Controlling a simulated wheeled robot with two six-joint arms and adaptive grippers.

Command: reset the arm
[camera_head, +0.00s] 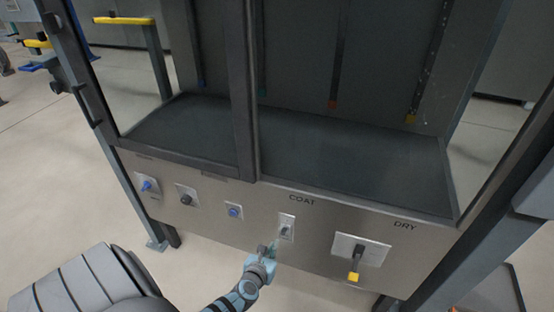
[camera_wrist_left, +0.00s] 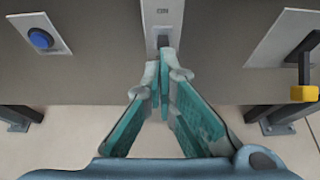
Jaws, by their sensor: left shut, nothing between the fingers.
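My left gripper (camera_head: 268,250) is in front of the machine's front panel (camera_head: 205,212), just below and left of the small COAT switch plate (camera_head: 287,227). In the left wrist view its teal-padded fingers (camera_wrist_left: 163,62) are shut with their tips together and nothing between them. The tips lie over the lower part of the switch plate (camera_wrist_left: 163,14), at its dark toggle (camera_wrist_left: 163,40); I cannot tell whether they touch it. My right gripper is in neither view.
Right of the switch, the DRY plate (camera_head: 347,248) has a yellow-tipped lever (camera_head: 353,276) sticking out. Left are a blue button (camera_head: 234,211), a dark knob (camera_head: 186,199) and a blue knob (camera_head: 147,185). Above is an open dark bay (camera_head: 330,150). Floor below the panel is clear.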

